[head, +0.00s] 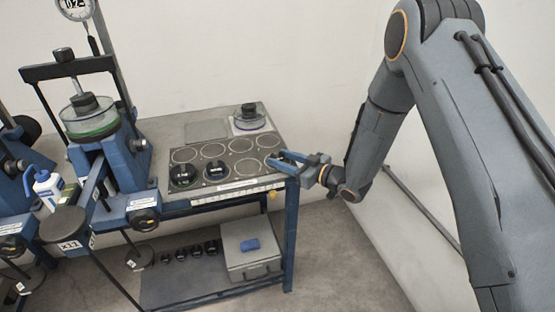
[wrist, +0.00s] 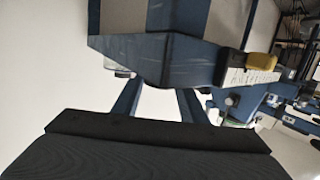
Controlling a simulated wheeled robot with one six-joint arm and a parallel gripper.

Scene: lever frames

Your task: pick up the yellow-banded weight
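My gripper (head: 279,158) is at the right edge of the bench's weight tray (head: 238,146) in the head view, fingers pointing left. Its two blue fingers (wrist: 160,100) stand apart in the wrist view, with nothing visible between them. A black weight with a greenish band (head: 183,174) and a black weight with a bluish band (head: 216,170) sit in the tray's front-left rings. I cannot make out a yellow band on any weight. Small dark weights (head: 195,252) stand on the lower shelf, too small to read their bands.
A black weight on a clear dish (head: 249,117) stands at the tray's back right. A blue press (head: 108,150) fills the left. A grey case (head: 250,252) sits on the lower shelf. A yellow part (wrist: 262,61) shows by the bench edge. Several tray rings are empty.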

